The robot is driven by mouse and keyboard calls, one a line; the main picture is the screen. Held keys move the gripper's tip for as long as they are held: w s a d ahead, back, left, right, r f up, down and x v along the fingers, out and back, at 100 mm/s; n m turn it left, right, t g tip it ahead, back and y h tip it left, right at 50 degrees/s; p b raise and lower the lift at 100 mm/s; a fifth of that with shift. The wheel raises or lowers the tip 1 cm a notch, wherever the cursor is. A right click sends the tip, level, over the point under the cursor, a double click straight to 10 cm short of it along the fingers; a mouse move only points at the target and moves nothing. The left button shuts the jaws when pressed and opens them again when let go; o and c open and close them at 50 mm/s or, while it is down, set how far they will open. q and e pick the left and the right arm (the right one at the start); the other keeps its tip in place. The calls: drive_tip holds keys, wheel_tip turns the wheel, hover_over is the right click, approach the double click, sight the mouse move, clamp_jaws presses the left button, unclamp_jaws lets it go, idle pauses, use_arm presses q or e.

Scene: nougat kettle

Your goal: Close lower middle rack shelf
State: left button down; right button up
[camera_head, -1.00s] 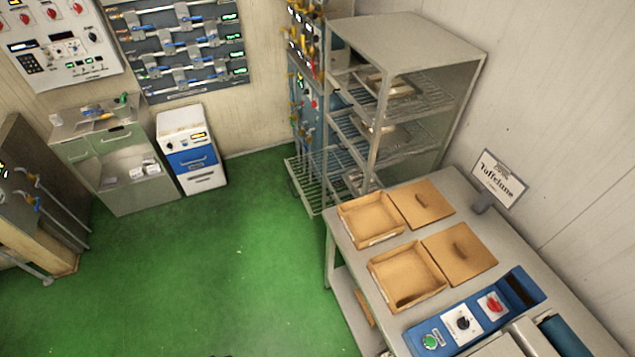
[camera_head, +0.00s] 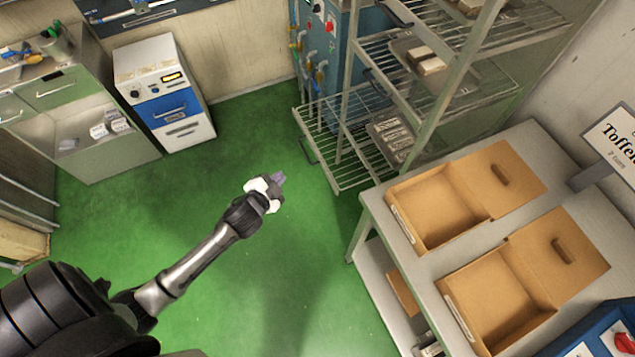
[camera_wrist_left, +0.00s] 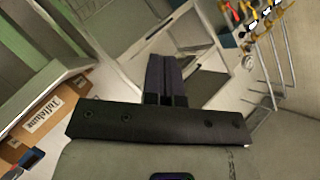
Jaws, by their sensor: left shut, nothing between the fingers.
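The metal rack (camera_head: 462,85) stands at the upper right in the head view. One of its low wire shelves (camera_head: 338,165) is slid out to the left, past the rack's frame, with a handle on its outer edge. My left gripper (camera_head: 279,179) is over the green floor, left of this shelf and apart from it. It is shut and empty. Its dark fingers (camera_wrist_left: 166,80) also show in the left wrist view. My right gripper is not in view.
A grey table (camera_head: 385,215) with cardboard boxes (camera_head: 435,212) stands in front of the rack. A blue cabinet (camera_head: 325,60) with valves stands behind the pulled-out shelf. A white and blue drawer unit (camera_head: 165,95) is at upper left. The green floor between is clear.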

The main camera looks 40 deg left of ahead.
use_arm(q)
drive_tip(key=w+a+f+m+t+h+b, duration=0.1)
drive_tip(key=w+a+f+m+t+b, duration=0.2)
drive_tip(key=f+b, duration=0.4)
drive_tip(key=m+g+h+b, duration=0.1)
drive_tip(key=m+h+b, duration=1.05)
drive_tip(key=b, duration=0.75)
approach(324, 169)
drive_tip(key=shift+m+y, duration=0.55)
drive_tip(key=shift+m, duration=0.3)
drive_tip(key=b+x, duration=0.1)
drive_tip(key=x, duration=0.2)
drive_tip(key=b+x, duration=0.2)
drive_tip(key=x, duration=0.1)
drive_tip(key=shift+w+d+r, duration=0.2)
drive_tip(key=shift+d, duration=0.1)
drive_tip(key=shift+w+d+r, duration=0.1)
drive_tip(key=shift+w+d, duration=0.15)
drive_tip(key=shift+w, duration=0.15)
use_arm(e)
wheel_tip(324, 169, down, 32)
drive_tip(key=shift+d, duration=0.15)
use_arm(q)
drive_tip(key=shift+w, duration=0.1)
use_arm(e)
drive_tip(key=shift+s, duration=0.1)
